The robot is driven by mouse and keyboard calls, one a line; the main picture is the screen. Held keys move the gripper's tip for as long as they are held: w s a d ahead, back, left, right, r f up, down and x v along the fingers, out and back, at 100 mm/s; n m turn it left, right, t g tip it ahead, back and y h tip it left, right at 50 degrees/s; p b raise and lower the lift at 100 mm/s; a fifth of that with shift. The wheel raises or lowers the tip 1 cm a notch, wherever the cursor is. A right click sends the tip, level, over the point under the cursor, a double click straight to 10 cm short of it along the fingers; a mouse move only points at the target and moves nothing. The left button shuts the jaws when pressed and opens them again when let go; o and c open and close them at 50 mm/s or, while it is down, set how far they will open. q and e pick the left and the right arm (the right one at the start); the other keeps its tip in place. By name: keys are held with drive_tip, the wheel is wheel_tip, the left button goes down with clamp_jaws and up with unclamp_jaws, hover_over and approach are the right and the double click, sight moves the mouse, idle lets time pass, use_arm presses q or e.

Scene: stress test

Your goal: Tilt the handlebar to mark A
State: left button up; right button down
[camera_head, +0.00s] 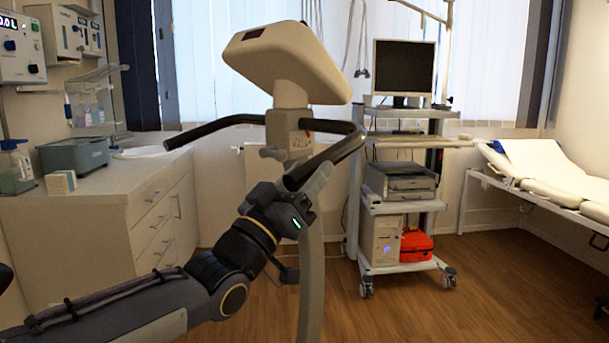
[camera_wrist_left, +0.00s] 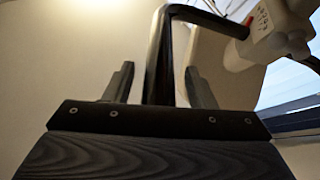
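The black handlebar (camera_head: 336,150) is a bent bar on the pale exercise-bike column, with one arm reaching left and one curving towards me on the right. My left gripper (camera_head: 303,184) is at the near end of the right arm. In the left wrist view the handlebar (camera_wrist_left: 160,62) stands between the two fingers of the left gripper (camera_wrist_left: 160,86), with a gap on each side, so the gripper is open around it. The pivot housing (camera_head: 290,130) carries small red markings; it also shows in the left wrist view (camera_wrist_left: 285,30). I cannot read mark A. My right gripper is not in view.
The bike's console (camera_head: 285,62) is above the bar. A white cabinet (camera_head: 150,215) with a grey box (camera_head: 75,154) stands at left. A wheeled cart (camera_head: 400,208) with a monitor (camera_head: 403,68) is behind at right, and a couch (camera_head: 550,175) is farther right. Wooden floor between is clear.

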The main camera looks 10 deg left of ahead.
use_arm(q)
drive_tip(key=shift+r, duration=0.1)
drive_tip(key=v, duration=0.8)
drive_tip(key=shift+w, duration=0.1)
